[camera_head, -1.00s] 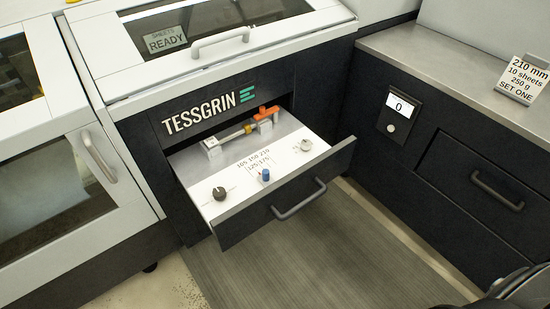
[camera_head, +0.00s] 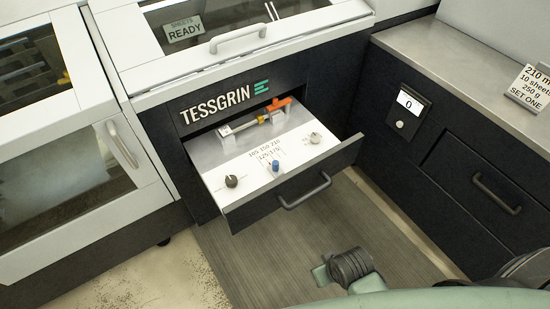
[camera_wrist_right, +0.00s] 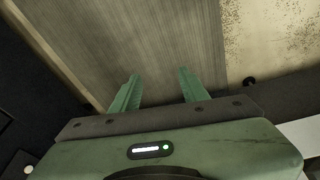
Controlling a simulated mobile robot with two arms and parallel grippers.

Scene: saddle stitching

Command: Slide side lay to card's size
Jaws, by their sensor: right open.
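The open drawer (camera_head: 290,201) under the TESSGRIN panel holds a white plate with printed numbers, among them 150 and 210. A small blue knob (camera_head: 276,166) stands in a slot just below these numbers; its exact setting is too small to tell. The card (camera_head: 531,87) on the right counter reads 210 mm, 10 sheets, 250 g, SET ONE, and its right edge is cut off. My right gripper (camera_wrist_right: 158,88) is open and empty above the grey floor mat, its fingers apart. In the head view my right arm shows at the bottom, away from the drawer. My left gripper is out of view.
The drawer also carries a black knob (camera_head: 231,181), a pale round knob (camera_head: 315,138) and an orange lever (camera_head: 279,104) at the back. The drawer handle (camera_head: 305,191) sticks out in front. A counter display (camera_head: 408,104) reads 0.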

